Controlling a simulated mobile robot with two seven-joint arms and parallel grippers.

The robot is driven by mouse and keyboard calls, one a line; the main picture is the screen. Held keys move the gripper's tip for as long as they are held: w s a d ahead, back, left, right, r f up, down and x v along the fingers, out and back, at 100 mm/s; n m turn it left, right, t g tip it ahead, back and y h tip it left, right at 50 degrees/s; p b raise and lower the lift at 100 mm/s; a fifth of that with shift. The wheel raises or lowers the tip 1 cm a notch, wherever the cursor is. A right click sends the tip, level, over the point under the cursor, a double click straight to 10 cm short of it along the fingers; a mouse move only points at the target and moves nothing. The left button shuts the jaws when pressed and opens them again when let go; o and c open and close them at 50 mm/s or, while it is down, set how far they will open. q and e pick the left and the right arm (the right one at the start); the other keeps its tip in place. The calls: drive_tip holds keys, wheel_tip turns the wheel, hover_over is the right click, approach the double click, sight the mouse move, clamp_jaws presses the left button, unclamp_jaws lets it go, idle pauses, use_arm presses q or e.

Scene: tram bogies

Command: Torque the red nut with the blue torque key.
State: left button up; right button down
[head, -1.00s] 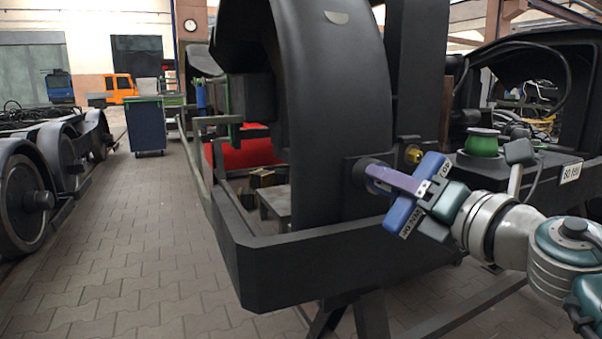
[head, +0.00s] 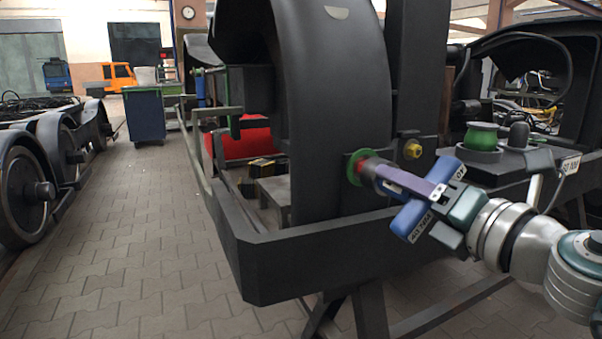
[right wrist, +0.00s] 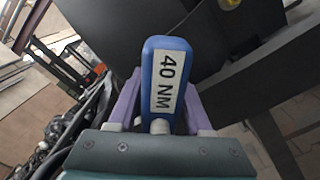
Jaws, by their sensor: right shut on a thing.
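The blue torque key (head: 415,216) is a cross-shaped blue tool. The wrist view shows its handle with a "40 NM" label (right wrist: 166,82). My right gripper (head: 409,184) is shut on it; its purple fingers lie on both sides of the handle. The key's dark socket end points left at the red nut (head: 355,171). The nut sits on the dark bogie part, with a green ring (head: 353,157) around it. The socket partly hides the nut, and I cannot tell whether they touch. My left gripper is not in view.
A dark frame beam (head: 300,262) runs below the nut. A yellow nut (head: 413,151) sits above right of it. A green-topped knob (head: 482,137) and a dark dome (head: 517,137) stand on the box at right. The paved floor (head: 130,230) at left is clear.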

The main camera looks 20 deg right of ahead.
drive_tip(key=shift+s+d+r+p, duration=0.15)
drive_tip(key=shift+s+p, duration=0.15)
drive_tip(key=shift+s, duration=1.65)
